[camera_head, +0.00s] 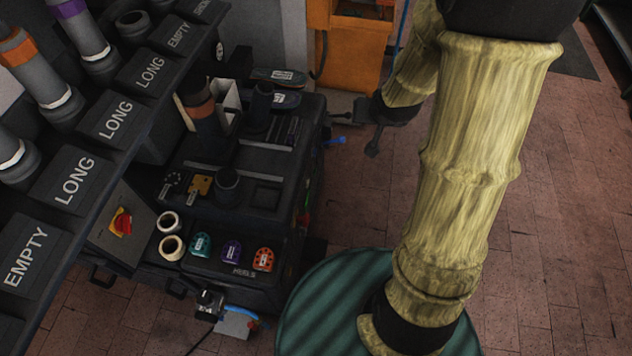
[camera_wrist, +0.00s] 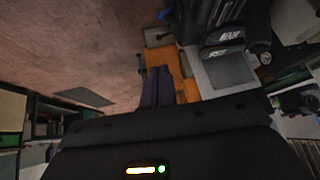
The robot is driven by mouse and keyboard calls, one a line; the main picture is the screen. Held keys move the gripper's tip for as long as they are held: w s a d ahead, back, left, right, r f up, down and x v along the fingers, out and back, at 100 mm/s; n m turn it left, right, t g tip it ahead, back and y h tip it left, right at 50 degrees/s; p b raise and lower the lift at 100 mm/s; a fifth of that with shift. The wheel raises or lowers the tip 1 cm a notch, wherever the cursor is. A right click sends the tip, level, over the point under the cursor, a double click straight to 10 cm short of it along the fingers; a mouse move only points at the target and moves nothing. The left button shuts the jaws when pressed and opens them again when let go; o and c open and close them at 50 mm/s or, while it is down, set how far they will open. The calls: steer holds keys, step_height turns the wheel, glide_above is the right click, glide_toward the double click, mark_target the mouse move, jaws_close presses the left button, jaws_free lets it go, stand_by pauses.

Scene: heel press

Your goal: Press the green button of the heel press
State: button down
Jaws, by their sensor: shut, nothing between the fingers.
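The dark machine bench (camera_head: 225,270) with a strip marked HEELS stands left of my arm in the head view. A small patch of green and orange (camera_head: 306,200) shows on its right side, seen edge-on. I cannot tell whether this is the green button. My gripper (camera_head: 372,150) is beyond the bench's far right corner, apart from it, above the floor. In the wrist view its dark fingers (camera_wrist: 156,87) are together and empty, with an orange machine (camera_wrist: 185,85) behind them. No green button shows clearly in either view.
Teal, purple and orange heel pieces (camera_head: 232,250) lie on the bench front. A red and yellow switch (camera_head: 121,222) is at left. A rack with LONG and EMPTY labels (camera_head: 75,180) fills the left side. The brick floor (camera_head: 560,220) at right is open.

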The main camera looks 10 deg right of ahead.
mark_target(315, 171)
steer(key=w+f+m+t+y+b, duration=0.2)
steer(key=w+f+b, duration=0.4)
steer(key=f+b, duration=1.2)
steer(key=w+d+f+m+t+y+b, duration=0.1)
steer(key=w+f+t+y+b, duration=0.3)
steer(key=f+b, duration=1.5)
step_height(315, 171, down, 10)
steer(key=shift+w+r+m+t+y, duration=0.15)
steer(key=shift+w+m+t+y, duration=0.2)
steer(key=shift+w+y, duration=0.55)
steer(key=shift+w, duration=0.2)
steer(key=w+a+b, duration=0.2)
steer(key=a, duration=0.6)
steer(key=shift+w+a, duration=0.15)
steer(key=shift+w, duration=0.25)
steer(key=shift+a, duration=0.15)
steer(key=shift+w+a, duration=0.1)
steer(key=shift+a, duration=0.15)
